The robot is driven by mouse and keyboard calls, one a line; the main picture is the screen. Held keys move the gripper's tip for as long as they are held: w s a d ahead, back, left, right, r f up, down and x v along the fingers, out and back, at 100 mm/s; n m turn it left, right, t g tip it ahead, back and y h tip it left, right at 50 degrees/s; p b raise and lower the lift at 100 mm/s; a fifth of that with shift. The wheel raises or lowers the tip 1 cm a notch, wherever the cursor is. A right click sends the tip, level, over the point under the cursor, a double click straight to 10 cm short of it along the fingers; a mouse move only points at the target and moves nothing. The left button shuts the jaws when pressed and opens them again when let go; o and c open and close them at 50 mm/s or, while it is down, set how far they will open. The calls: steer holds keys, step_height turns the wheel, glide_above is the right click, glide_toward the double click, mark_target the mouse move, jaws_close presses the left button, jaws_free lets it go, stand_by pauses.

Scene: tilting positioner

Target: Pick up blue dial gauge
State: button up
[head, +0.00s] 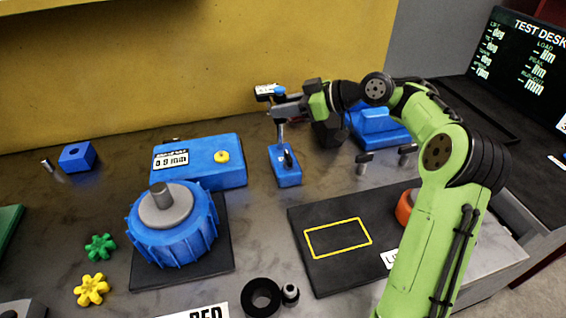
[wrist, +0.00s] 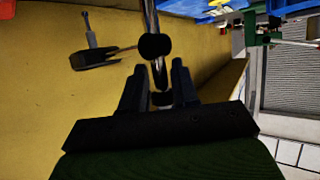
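The blue dial gauge stands upright at the back middle of the bench in the head view, with a blue block base (head: 285,176), a thin post and a small labelled head near the top. My gripper (head: 279,107) is at the upper part of the post, reaching in from the right. In the wrist view the metal post and a black round knob (wrist: 155,47) show between and just beyond the two dark fingertips of my gripper (wrist: 157,75). The fingers look apart, with a gap on either side of the post. The gripper hides part of the gauge's upper end.
A blue box with a yellow button (head: 200,181) stands left of the gauge, behind a blue round housing (head: 172,235). A blue block (head: 379,127) sits behind my arm. A dark plate with a yellow outline (head: 330,270) lies in front. The yellow wall (head: 200,80) is close behind.

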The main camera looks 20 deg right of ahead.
steer(key=x, duration=0.3)
steer(key=shift+w+a+f+b, duration=0.1)
steer(key=shift+a+f+b, duration=0.1)
steer(key=shift+b, duration=0.15)
steer(key=shift+r, duration=0.1)
jaws_close()
stand_by(0.9)
